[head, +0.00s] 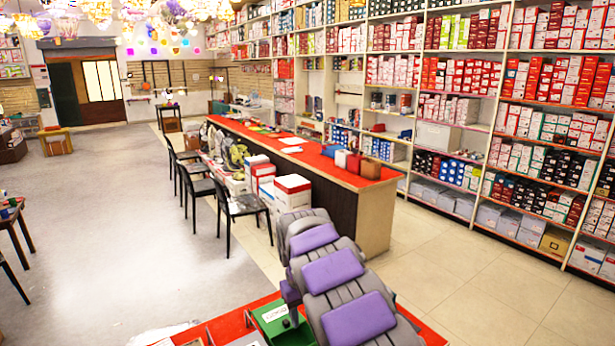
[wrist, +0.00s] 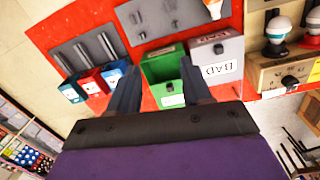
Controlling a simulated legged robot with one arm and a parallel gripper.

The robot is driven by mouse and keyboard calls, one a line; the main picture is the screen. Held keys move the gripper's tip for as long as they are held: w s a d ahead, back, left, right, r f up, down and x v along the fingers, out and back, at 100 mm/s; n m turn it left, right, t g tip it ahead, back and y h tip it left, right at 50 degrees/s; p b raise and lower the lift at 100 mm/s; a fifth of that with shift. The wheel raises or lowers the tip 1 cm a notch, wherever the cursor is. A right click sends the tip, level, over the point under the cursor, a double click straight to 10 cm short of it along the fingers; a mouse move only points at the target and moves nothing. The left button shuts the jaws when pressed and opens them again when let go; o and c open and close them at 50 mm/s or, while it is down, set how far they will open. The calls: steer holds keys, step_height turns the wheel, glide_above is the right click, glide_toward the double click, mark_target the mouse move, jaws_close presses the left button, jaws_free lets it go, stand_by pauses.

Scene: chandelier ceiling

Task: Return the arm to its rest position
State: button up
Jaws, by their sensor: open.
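My arm, with purple pads and grey links, reaches over the red tabletop (head: 236,327) at the bottom of the head view. Its fingers cannot be made out there. In the wrist view my gripper (wrist: 158,68) is open, with its two dark fingers apart and nothing held. A green open box (wrist: 163,67) shows between and beyond the fingertips. A grey box marked "BAD" (wrist: 217,69) is just right of the right finger. Whether the fingers touch either box cannot be told.
Small blue (wrist: 72,91) and red (wrist: 94,83) bins and grey slotted blocks (wrist: 85,52) are on the red top. A wooden box (wrist: 284,72) is at right. A long red counter (head: 320,161), black chairs (head: 243,205) and full shelves surround open floor (head: 130,220).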

steer(key=s+d+r+m, duration=0.1)
steer(key=s+d+r, duration=0.25)
steer(key=s, duration=0.25)
steer(key=s+d+r+m+b, duration=0.1)
steer(key=s+d+r+m, duration=0.1)
steer(key=s+d, duration=0.35)
steer(key=s+d+r+m, duration=0.1)
steer(key=s+d+r, duration=0.1)
steer(key=s+d, duration=0.3)
steer(key=s+f+g, duration=0.1)
steer(key=s+f, duration=0.1)
steer(key=s, duration=1.2)
steer(key=s+f+m+b, duration=0.1)
steer(key=s+f, duration=0.1)
steer(key=s, duration=1.2)
steer(key=shift+d+f+g+y, duration=0.35)
steer(key=shift+d+g+y, duration=0.05)
steer(key=shift+a, duration=0.1)
